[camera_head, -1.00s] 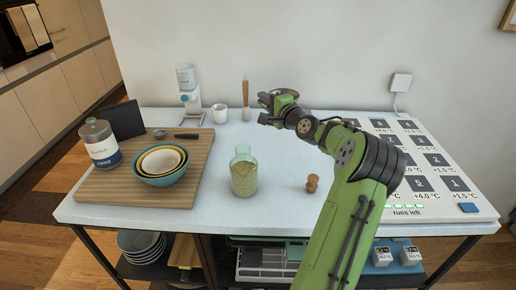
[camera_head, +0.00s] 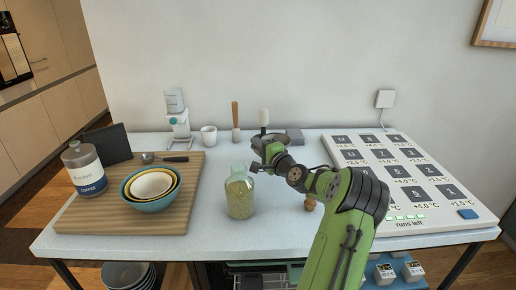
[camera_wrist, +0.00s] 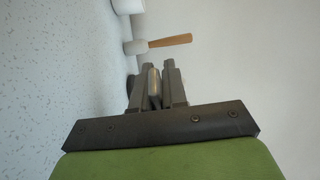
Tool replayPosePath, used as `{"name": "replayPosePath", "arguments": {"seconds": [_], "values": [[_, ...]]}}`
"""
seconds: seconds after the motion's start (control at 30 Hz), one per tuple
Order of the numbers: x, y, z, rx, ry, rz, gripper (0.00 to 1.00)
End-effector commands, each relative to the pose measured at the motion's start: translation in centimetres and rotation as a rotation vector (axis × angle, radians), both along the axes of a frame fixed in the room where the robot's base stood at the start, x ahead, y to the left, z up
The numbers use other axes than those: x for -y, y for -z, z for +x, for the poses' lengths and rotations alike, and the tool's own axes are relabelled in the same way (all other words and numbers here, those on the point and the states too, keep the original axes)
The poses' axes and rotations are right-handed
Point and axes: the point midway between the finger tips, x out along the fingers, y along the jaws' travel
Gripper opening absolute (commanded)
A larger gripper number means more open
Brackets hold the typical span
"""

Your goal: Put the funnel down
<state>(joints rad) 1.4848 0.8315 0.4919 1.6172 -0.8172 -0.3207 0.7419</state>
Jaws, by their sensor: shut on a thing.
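My gripper (camera_head: 256,164) is low over the worktop, just right of the neck of the glass jar (camera_head: 240,197), which holds greenish-yellow grains. In the wrist view my gripper (camera_wrist: 160,64) points along the worktop, its two dark fingers closed on a thin, pale grey-brown piece of the funnel (camera_wrist: 154,88). Most of the funnel is hidden by the fingers, and its shape cannot be made out in the head view. A dark rounded edge shows beside the fingers on the worktop side; I cannot tell what it belongs to.
A wooden board (camera_head: 100,220) with nested bowls (camera_head: 150,204) and a coffee canister (camera_head: 84,170) lies left. A small wooden piece (camera_head: 310,203) stands near my arm. A mug (camera_head: 209,136) and wooden-handled tool (camera_head: 235,118) stand behind. A numbered panel (camera_head: 410,212) fills the right.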

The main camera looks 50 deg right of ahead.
Motion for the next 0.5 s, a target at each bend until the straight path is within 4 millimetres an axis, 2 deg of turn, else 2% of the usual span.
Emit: {"name": "replayPosePath", "arguments": {"seconds": [0.27,0.3,0.43,0.5], "values": [[0.01,1.0,0.0,-0.001,0.0,0.0,0.0],[0.01,0.91,0.0,-0.002,0.0,0.002,0.19],[0.01,0.85,0.0,-0.001,0.0,0.001,0.38],[0.01,0.84,0.0,-0.001,0.0,0.0,0.38]]}}
